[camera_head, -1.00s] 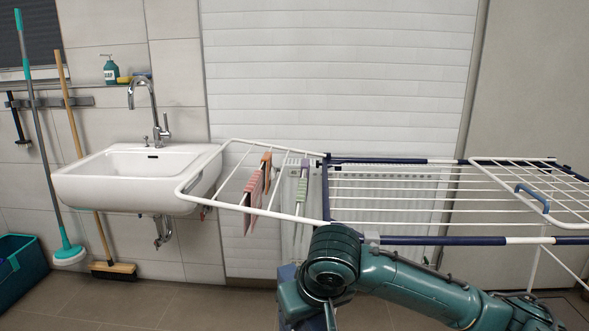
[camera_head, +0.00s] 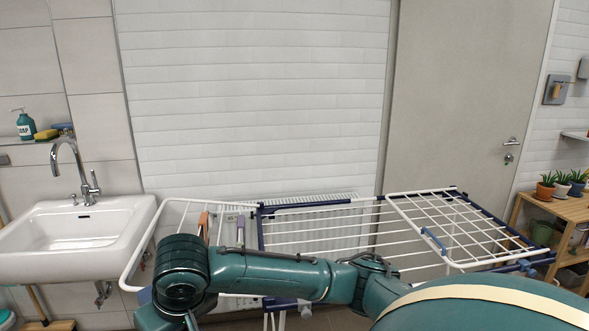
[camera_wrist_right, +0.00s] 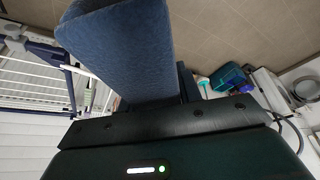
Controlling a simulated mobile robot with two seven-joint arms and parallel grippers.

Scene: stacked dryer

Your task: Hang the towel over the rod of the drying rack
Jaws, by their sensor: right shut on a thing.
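The white and dark-blue drying rack (camera_head: 330,204) stands in front of my body, with thin white rods across its middle and folding wings at both ends. The blue towel (camera_wrist_right: 118,40) fills the upper middle of the right wrist view as a thick folded band. My right gripper (camera_wrist_right: 150,98) is shut on it. In the head view my right arm crosses in front of the rack toward its left wing, hiding part of the rods. The right gripper and the towel do not show there. The rack also shows at the left of the right wrist view (camera_wrist_right: 32,72). My left gripper is not in view.
A white sink (camera_head: 75,240) with a tap stands left, close to the rack's left wing. A small orange-brown item (camera_head: 203,224) hangs on that wing. A wooden shelf (camera_head: 565,208) with potted plants stands at the right, beside a grey door (camera_head: 465,90).

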